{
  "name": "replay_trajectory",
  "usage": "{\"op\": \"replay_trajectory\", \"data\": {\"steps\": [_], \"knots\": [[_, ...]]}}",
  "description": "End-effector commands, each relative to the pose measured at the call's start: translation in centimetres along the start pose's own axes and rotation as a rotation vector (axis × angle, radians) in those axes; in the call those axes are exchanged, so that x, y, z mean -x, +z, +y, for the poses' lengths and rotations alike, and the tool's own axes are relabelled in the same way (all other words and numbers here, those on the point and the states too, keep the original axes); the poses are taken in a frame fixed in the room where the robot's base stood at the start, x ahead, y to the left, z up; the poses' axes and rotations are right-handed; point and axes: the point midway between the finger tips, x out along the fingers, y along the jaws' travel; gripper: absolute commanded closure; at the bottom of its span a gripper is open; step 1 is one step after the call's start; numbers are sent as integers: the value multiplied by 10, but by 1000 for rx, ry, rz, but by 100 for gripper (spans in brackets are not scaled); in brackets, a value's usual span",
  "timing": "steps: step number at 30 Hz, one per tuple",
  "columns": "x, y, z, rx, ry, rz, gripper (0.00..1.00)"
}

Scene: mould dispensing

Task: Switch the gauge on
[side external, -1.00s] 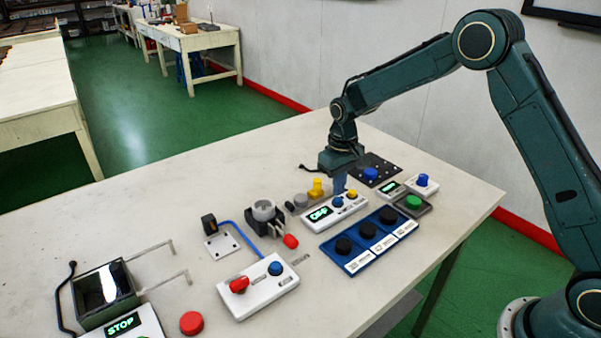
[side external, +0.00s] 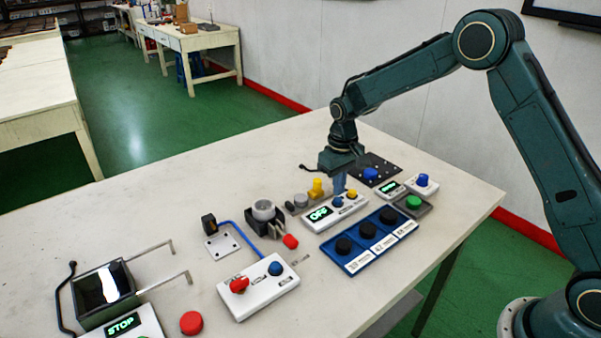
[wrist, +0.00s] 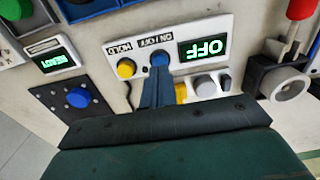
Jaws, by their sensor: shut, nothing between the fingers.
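The gauge (side external: 347,212) is a white box on the table with a green-lit display (side external: 320,213) reading OFF. It also shows upside down in the wrist view (wrist: 172,76). Its blue ON/OFF button (wrist: 159,58) and yellow HOLD button (wrist: 126,68) sit beside the display. The blue button (side external: 338,201) lies just below my gripper (side external: 339,189). My gripper (wrist: 158,75) is shut and empty, fingers pointing down, tips at or just above the blue button. I cannot tell whether they touch it.
A blue tray (side external: 350,264) with black knobs lies in front of the gauge. A black plate with a blue knob (side external: 370,174) is behind it. Yellow and grey parts (side external: 317,187) stand close behind the gauge. A white box with a red knob (side external: 240,285) is front left.

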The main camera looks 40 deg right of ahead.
Motion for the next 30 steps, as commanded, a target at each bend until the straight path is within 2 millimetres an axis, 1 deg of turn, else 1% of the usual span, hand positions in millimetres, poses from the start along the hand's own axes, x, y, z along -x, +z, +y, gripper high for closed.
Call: {"op": "replay_trajectory", "data": {"steps": [16,30], "knots": [[0,0,0,0,0,0,100],[-6,0,0,0,0,-1,100]]}}
